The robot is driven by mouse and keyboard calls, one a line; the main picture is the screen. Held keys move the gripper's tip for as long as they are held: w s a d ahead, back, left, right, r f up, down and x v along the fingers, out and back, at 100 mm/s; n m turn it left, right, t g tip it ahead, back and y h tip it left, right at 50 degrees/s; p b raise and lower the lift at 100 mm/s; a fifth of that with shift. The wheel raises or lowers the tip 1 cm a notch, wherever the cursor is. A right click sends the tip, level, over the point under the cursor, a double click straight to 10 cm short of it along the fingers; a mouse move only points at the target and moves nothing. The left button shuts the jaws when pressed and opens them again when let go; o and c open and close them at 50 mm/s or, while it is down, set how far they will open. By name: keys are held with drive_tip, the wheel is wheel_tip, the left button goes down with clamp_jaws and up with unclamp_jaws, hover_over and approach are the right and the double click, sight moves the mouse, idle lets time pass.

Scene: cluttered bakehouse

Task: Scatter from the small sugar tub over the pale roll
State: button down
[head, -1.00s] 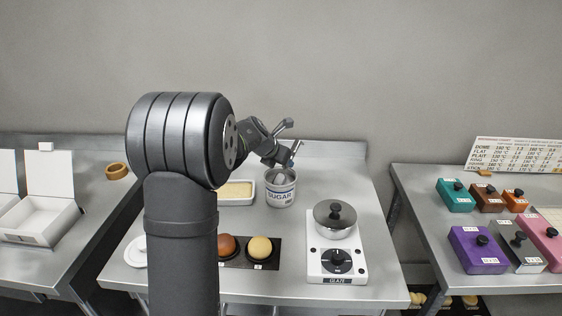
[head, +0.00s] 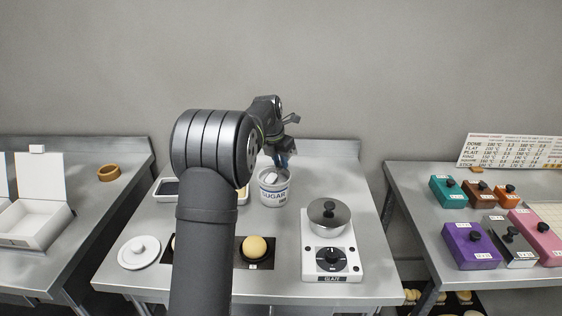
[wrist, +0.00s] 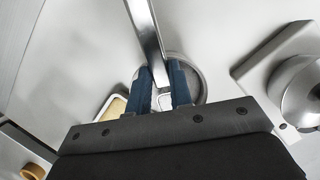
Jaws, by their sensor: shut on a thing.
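The white sugar tub (head: 273,195), labelled SUGAR, stands open at the middle of the table, with a pale shape inside its mouth. My gripper (head: 283,160) is over the tub's mouth. In the wrist view, my gripper's blue fingers (wrist: 163,95) are closed around a slim metal handle (wrist: 147,35), with the tub's round rim (wrist: 203,85) behind them. What the handle's lower end looks like is mostly hidden. A golden roll (head: 255,246) sits on a dark mat (head: 240,262). A pale sliver (head: 173,243) shows at the mat's left, mostly behind my arm; it may be the pale roll.
A lidded pot (head: 329,217) stands on the white glaze unit (head: 345,258) right of the tub. A white lid (head: 138,253) lies at front left. A tray with yellow contents (wrist: 112,108) is beside the tub.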

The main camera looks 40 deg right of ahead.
drive_tip(key=shift+d+r+y, duration=0.15)
drive_tip(key=shift+r+y, duration=0.15)
drive_tip(key=shift+r, duration=0.6)
drive_tip(key=shift+w+d+r+y, duration=0.1)
drive_tip(key=shift+d+r+y, duration=0.2)
drive_tip(key=shift+y, duration=0.2)
drive_tip(key=shift+d+r+g+y, duration=0.1)
drive_tip(key=shift+r+g+y, duration=0.3)
drive_tip(key=shift+r+y, duration=0.6)
drive_tip(key=shift+r, duration=0.1)
drive_tip(key=shift+w, duration=0.1)
